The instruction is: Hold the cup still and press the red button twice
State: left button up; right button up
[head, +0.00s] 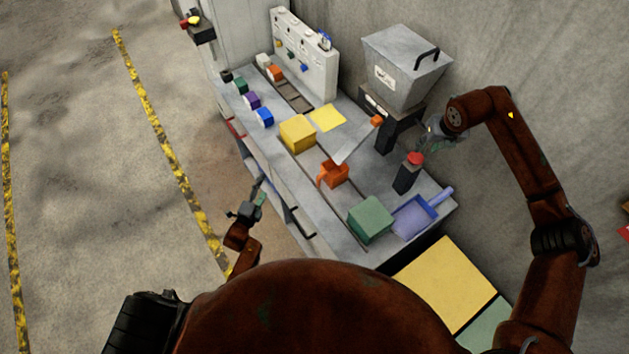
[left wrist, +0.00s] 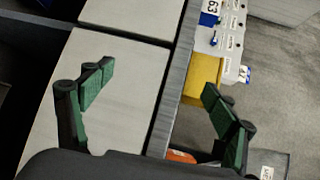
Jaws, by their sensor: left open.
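An orange cup (head: 333,173) stands upright near the middle of the grey workbench (head: 306,176). A red button (head: 415,158) sits on top of a black post to the right of the cup. My left gripper (head: 259,190) is open and empty beside the bench's left edge, apart from the cup. Its two green-padded fingers (left wrist: 158,85) are spread in the left wrist view, where an orange piece (left wrist: 182,157), likely the cup, is partly hidden. My right gripper (head: 430,136) is just above and beyond the button. Its fingers are too small to read.
A grey hopper (head: 405,70) stands at the back. A yellow box (head: 297,133), a green box (head: 370,220) and a blue scoop (head: 415,215) lie on the bench. Several coloured blocks (head: 252,101) and a white panel (head: 304,55) are at the far end. Floor left of the bench is clear.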

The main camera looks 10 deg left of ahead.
aim_at(331, 171)
pick_arm(q)
jog(key=w+d+r+m+t+h, duration=0.2)
jog(key=w+d+r+m, duration=0.15)
jog(key=r+m, duration=0.35)
jog(key=w+d+r+m+t+h, duration=0.1)
jog(key=w+d+r+m+h, duration=0.25)
jog(key=r, duration=0.65)
jog(key=s+d+f+m+g+h, duration=0.1)
jog(key=d+f+m+g+h, duration=0.1)
jog(key=d+m, duration=0.2)
jog(key=s+d+f+m+g+h, duration=0.1)
jog(key=s+d+f+m+g, duration=0.1)
jog(key=d+m, duration=0.3)
jog(key=s+d+f+m+g+h, duration=0.2)
jog(key=d+m, duration=0.3)
jog(key=shift+s+d+f+m+h, duration=0.1)
jog(key=shift+d+f+m+h, duration=0.15)
jog(key=shift+f+h, duration=0.1)
jog(key=shift+d+f, duration=0.15)
jog(key=shift+d, duration=0.1)
jog(key=x, duration=0.7)
jog(key=shift+d+f, duration=0.1)
jog(key=shift+d, duration=0.05)
jog(key=c, duration=1.3)
jog(key=shift+o, duration=0.2)
